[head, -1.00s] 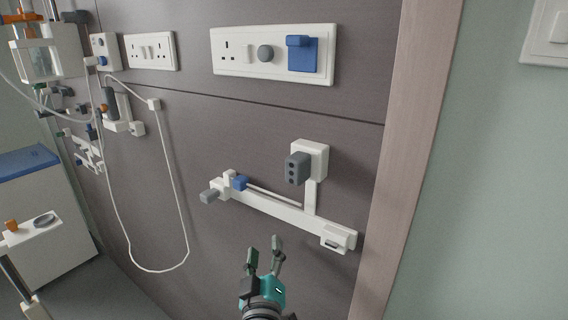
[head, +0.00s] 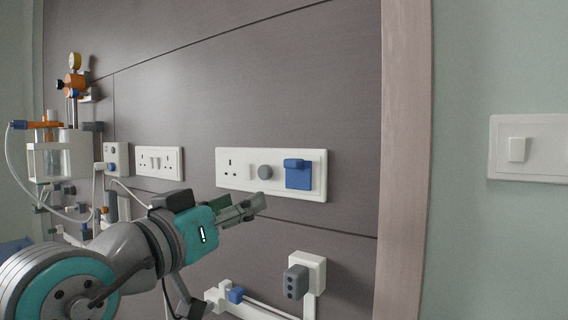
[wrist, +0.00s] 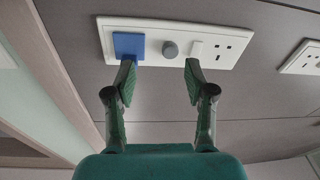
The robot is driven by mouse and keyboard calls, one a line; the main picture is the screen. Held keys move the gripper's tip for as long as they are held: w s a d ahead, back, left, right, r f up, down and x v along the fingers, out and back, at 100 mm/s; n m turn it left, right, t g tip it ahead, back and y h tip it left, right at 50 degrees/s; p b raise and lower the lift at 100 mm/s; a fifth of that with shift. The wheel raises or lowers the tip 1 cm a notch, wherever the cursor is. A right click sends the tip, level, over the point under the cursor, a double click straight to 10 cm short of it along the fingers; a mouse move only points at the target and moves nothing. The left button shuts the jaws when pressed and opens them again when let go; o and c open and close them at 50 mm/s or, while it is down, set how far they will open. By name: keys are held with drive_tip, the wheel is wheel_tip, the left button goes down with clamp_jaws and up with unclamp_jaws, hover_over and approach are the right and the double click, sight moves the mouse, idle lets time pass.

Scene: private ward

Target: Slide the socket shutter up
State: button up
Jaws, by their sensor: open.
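The blue socket shutter (head: 298,174) sits at the right end of a white wall plate (head: 276,192). A ledge runs along its top edge, and it covers whatever is behind it. My gripper (head: 252,205) is open and empty, below and left of the shutter in the head view, apart from it. In the wrist view, which looks turned over, the blue shutter (wrist: 129,45) lies beyond the left fingertip and the plate spans the space ahead of my open gripper (wrist: 160,80).
The plate also carries a grey round knob (head: 265,172) and a socket (head: 232,169). Below is a grey block on a white box (head: 308,268) above a rail. Medical fittings (head: 50,160) crowd the left. A switch plate (head: 517,149) is on the right wall.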

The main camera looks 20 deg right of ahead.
sight(290, 159)
drive_tip(key=s+r+m+g, duration=0.2)
drive_tip(key=s+r+m, duration=0.1)
drive_tip(key=s+r, duration=0.25)
drive_tip(key=x, duration=1.1)
drive_tip(key=shift+w+r, duration=0.3)
drive_tip(key=shift+w, duration=0.05)
clamp_jaws()
